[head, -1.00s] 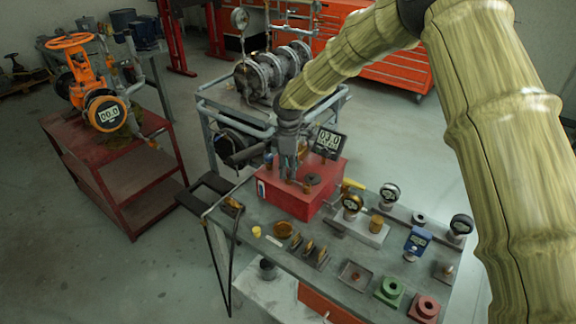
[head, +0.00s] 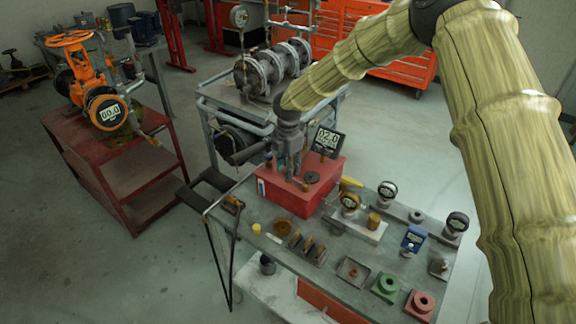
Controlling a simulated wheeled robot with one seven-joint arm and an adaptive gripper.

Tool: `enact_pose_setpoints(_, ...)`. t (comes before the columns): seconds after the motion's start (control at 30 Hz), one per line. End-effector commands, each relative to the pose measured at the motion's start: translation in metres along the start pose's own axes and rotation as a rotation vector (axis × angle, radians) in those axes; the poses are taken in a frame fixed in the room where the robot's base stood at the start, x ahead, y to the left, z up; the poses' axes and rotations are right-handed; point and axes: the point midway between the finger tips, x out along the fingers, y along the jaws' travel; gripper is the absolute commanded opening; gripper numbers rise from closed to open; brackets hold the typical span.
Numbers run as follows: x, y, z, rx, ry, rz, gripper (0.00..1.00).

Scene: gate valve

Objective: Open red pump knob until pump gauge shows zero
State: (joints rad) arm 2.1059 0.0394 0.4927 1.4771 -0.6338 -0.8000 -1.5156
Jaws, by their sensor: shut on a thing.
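The red pump (head: 288,200) is a box on the grey workbench, in the middle of the head view. Its digital gauge (head: 326,141), a dark display at the pump's back right, seems to read 02.0. My gripper (head: 290,172) points down over the left part of the pump's top. It is shut on the pump knob, which is mostly hidden by the fingers. A dark round cap (head: 311,178) shows on the pump's top, right of my gripper.
Small gauges, a blue meter (head: 412,239), a green block (head: 387,288) and a red block (head: 421,304) stand on the bench (head: 330,262).

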Motion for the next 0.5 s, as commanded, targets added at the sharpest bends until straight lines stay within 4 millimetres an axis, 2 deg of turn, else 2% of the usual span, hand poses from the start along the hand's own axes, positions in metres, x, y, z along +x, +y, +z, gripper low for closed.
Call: enact_pose_setpoints(0.5,-0.0038,0.0021,0.0034,-0.062,-0.004,0.006,0.09)
